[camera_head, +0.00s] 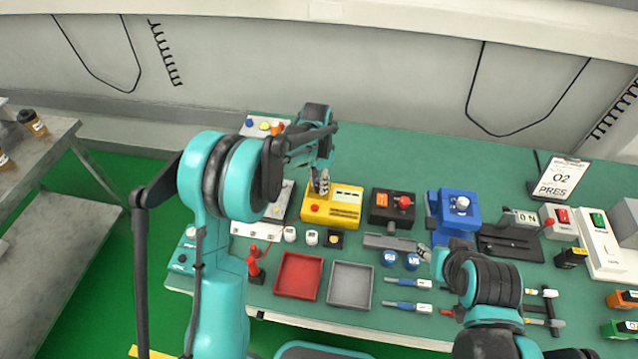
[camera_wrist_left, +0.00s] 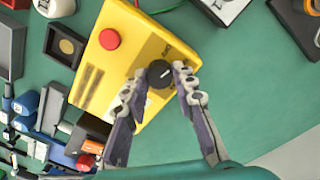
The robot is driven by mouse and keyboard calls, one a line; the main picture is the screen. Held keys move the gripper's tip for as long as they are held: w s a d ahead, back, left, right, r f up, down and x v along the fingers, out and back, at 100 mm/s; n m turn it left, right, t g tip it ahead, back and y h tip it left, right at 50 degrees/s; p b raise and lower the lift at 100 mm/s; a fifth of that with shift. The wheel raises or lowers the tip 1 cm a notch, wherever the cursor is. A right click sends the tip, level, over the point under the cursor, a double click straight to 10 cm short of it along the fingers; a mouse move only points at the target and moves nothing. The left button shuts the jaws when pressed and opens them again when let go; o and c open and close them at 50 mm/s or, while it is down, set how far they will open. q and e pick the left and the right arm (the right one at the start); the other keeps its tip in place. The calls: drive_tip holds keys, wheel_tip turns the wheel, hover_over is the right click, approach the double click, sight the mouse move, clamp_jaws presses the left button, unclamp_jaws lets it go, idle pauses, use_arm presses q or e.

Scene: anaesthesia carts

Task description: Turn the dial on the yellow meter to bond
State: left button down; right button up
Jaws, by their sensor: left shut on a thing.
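The yellow meter (camera_head: 345,207) stands on the green table, left of the black box. It fills the middle of the left wrist view (camera_wrist_left: 120,50), with a red button (camera_wrist_left: 109,39) and a black round dial (camera_wrist_left: 159,74). A short pale mark shows on the dial; labels around it are too small to read. My left gripper (camera_head: 320,186) reaches down over the meter's top left part. In the wrist view its fingers (camera_wrist_left: 157,84) lie on both sides of the dial, shut on it. My right gripper (camera_head: 425,252) hangs near a grey block; its fingers are too small to judge.
A black box with a red knob (camera_head: 393,206) and a blue device (camera_head: 455,208) stand right of the meter. In front are a red tray (camera_head: 279,284), a grey tray (camera_head: 371,294) and small items.

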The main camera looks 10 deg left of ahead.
use_arm(q)
drive_tip(key=m, duration=0.5)
drive_tip(key=shift+m, duration=0.3)
idle(0.4)
drive_tip(key=c, duration=1.2)
unclamp_jaws()
drive_tip(key=r, duration=1.2)
drive_tip(key=shift+w+a, duration=0.1)
drive_tip(key=shift+w, duration=0.15)
